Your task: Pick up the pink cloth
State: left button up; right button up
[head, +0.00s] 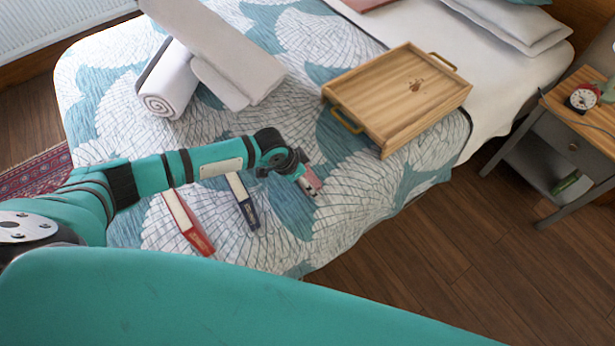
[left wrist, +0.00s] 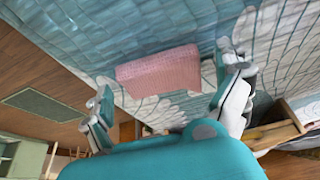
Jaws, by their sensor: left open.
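The pink cloth (left wrist: 160,70) is a small folded block lying on the patterned bedspread in the left wrist view. In the head view the pink cloth (head: 314,177) shows only in part, beside my gripper's fingers. My left gripper (head: 303,184) is open just over the cloth. In the left wrist view its two fingers stand apart, one on each side of the cloth, with no clear contact. My right gripper is not in view.
A wooden tray (head: 440,98) stands farther right; rolled towels (head: 168,84) lie behind. A nightstand (head: 585,128) is at the right. Bedspread in front of the tray is clear.

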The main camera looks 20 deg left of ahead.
aim_at(309, 175)
pick_arm(q)
jog(key=c, duration=1)
jog(key=shift+r, duration=0.1)
jog(key=shift+r, duration=0.55)
notch_tip(309, 175, up, 2)
jog(key=shift+r, duration=0.25)
jog(key=s+d+b, duration=0.1)
jog(key=s+d, duration=0.2)
jog(key=d, duration=0.4)
jog(key=s+d+r+b, duration=0.1)
jog(key=s+d, duration=0.3)
jog(key=d, duration=0.3)
jog(key=shift+d+r, duration=0.15)
jog(key=shift+d, duration=0.1)
jog(key=shift+w, duration=0.1)
